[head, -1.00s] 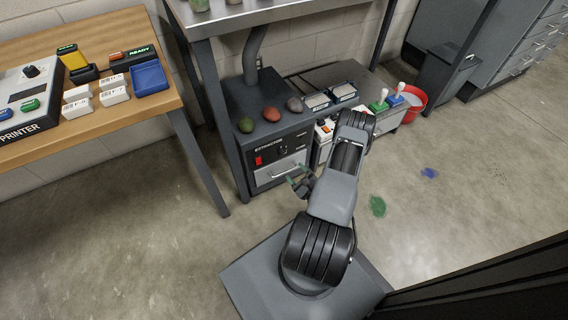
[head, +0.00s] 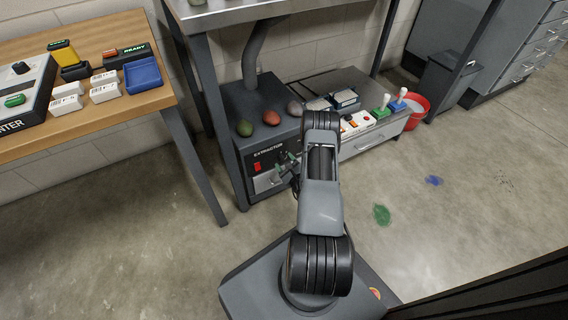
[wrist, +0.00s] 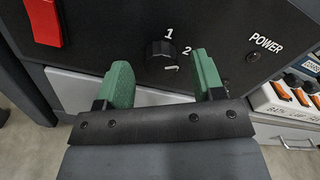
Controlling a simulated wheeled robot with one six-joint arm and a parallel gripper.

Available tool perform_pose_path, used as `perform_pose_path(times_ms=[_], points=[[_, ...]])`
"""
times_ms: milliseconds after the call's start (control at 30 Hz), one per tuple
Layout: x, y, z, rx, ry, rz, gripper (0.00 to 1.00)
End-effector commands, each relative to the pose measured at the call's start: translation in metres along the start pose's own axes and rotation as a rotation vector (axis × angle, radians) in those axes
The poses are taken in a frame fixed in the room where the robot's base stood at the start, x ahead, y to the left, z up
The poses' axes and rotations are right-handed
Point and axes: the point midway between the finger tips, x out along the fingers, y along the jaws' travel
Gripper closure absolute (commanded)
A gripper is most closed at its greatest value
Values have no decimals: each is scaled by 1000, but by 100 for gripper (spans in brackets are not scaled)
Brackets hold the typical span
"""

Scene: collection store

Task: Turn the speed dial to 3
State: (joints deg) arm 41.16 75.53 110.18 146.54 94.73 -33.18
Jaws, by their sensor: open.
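The black speed dial (wrist: 161,55) is on the extractor's dark front panel (wrist: 105,50) in the wrist view. The numbers 1 and 2 show above and to the right of it; a further mark below 2 is partly hidden by the knob or too unclear to read. My gripper (wrist: 163,80) is open, with green fingertips spread left and right of the dial and below it in the picture. Whether they touch it I cannot tell. In the head view my gripper (head: 287,170) is in front of the extractor (head: 262,155), and my arm hides part of the panel.
A red switch (wrist: 43,22) sits left of the dial, and a POWER label with a small lamp (wrist: 252,57) sits right. A silver drawer front (wrist: 75,88) lies below. A power strip (wrist: 285,95) is at the right. Red, green and grey lumps (head: 271,117) lie on top of the extractor.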

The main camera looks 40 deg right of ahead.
Motion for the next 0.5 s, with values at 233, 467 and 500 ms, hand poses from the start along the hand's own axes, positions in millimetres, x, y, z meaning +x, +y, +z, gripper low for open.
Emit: perform_pose_path(times_ms=[233, 467, 500], points=[[9, 0, 1, 1, -1, 0, 38], [10, 0, 1, 1, -1, 0, 38], [9, 0, 1, 1, -1, 0, 42]])
